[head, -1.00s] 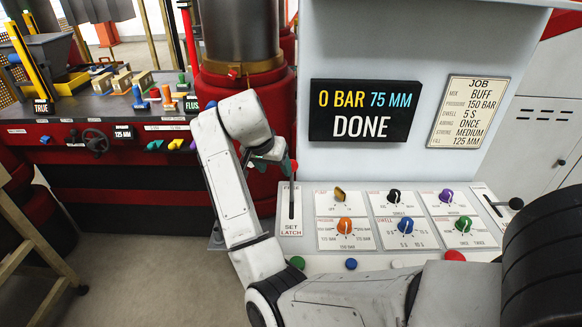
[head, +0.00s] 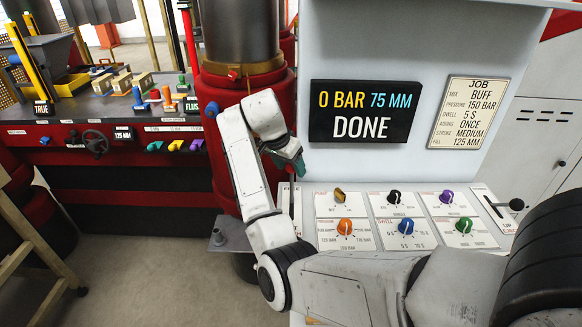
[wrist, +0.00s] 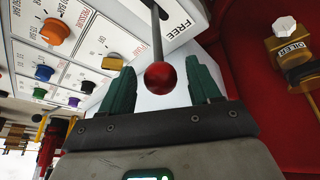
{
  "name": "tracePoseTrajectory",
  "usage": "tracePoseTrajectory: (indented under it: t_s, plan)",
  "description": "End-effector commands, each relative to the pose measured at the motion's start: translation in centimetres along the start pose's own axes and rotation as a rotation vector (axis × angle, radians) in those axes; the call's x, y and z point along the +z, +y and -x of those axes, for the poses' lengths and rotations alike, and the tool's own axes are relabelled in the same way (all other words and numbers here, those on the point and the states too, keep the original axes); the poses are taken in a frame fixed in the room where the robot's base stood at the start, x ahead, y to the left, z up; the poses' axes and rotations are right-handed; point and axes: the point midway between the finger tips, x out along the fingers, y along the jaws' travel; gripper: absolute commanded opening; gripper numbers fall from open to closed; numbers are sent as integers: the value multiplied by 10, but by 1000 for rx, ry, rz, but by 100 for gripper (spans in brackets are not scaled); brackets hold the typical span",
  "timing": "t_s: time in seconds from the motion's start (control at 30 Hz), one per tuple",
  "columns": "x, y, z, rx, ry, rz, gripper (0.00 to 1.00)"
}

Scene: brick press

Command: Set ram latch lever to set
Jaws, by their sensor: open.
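The ram latch lever has a thin dark stem and a red ball knob (wrist: 160,78), clear in the wrist view. Its stem runs up from the knob beside the "FREE" label (wrist: 177,25). In the head view its slot plate (head: 285,203) is at the panel's left edge, with its lower part and "SET" label hidden by my arm. My gripper (wrist: 161,72) is open, one green finger on each side of the knob, with visible gaps.
Selector knobs, such as orange (head: 345,227) and yellow (head: 340,195), stand just right of the lever. A screen (head: 361,111) above reads "0 BAR 75 MM DONE". The red press column (head: 240,90) is behind my arm. An oiler (wrist: 292,55) is at right in the wrist view.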

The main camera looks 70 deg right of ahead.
Motion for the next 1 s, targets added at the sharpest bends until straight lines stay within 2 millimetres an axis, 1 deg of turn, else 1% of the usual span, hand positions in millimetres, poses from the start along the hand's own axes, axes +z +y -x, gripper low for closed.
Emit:
tracePoseTrajectory:
  t_s: [0.1, 0.2, 0.47, 1.0]
  plan:
    - [0, 0, -10, 1, -1, 1, 62]
    - [0, 0, -14, -1, 0, 1, 62]
    - [0, 0, -15, -1, 0, 1, 62]
    - [0, 0, -15, -1, 1, 1, 11]
